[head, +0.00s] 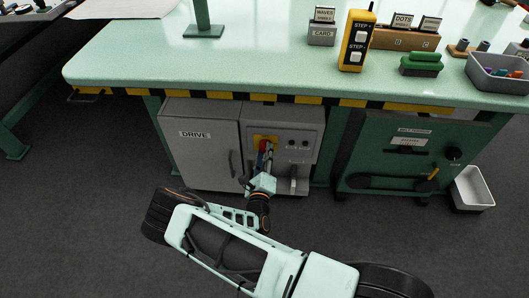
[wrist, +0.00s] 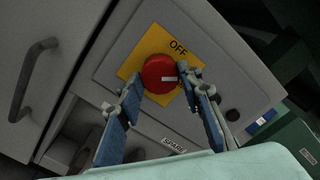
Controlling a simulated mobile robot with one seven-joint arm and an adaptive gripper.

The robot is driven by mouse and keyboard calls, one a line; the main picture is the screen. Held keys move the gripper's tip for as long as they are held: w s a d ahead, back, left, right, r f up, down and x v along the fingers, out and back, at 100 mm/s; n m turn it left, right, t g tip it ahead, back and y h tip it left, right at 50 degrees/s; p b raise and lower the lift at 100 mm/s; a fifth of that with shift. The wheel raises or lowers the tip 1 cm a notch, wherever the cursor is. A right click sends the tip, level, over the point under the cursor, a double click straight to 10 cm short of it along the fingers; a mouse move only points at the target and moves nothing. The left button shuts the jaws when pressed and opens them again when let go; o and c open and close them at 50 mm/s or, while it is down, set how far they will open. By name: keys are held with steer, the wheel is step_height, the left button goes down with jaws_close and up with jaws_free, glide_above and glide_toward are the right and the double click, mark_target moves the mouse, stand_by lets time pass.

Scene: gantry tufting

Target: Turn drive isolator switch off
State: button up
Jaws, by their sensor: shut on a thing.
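The drive isolator switch is a round red knob (wrist: 157,68) on a yellow plate (wrist: 152,41), low on the grey cabinet front under the bench. The word OFF shows on the plate above and right of the knob in the wrist view. A white mark on the knob points right in that view, not straight at OFF. My gripper (wrist: 158,82) has its two blue fingers on either side of the knob, shut on it. The right finger hides part of the plate and its lower lettering. In the head view the yellow plate (head: 259,139) is partly hidden behind my gripper (head: 266,150).
The grey DRIVE door (head: 198,150) with a handle is left of the switch panel. A SPARE label (wrist: 174,146) sits below the plate. A green cabinet (head: 400,160) stands to the right, with a white bin (head: 472,188) beside it. The bench edge (head: 300,99) overhangs above.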

steer(key=shift+n, duration=5)
steer(key=o, duration=1.2)
steer(key=shift+c, duration=0.2)
step_height(320, 180, up, 10)
steer(key=shift+w+r, duration=0.1)
steer(key=shift+r, duration=0.1)
steer(key=shift+f, duration=0.15)
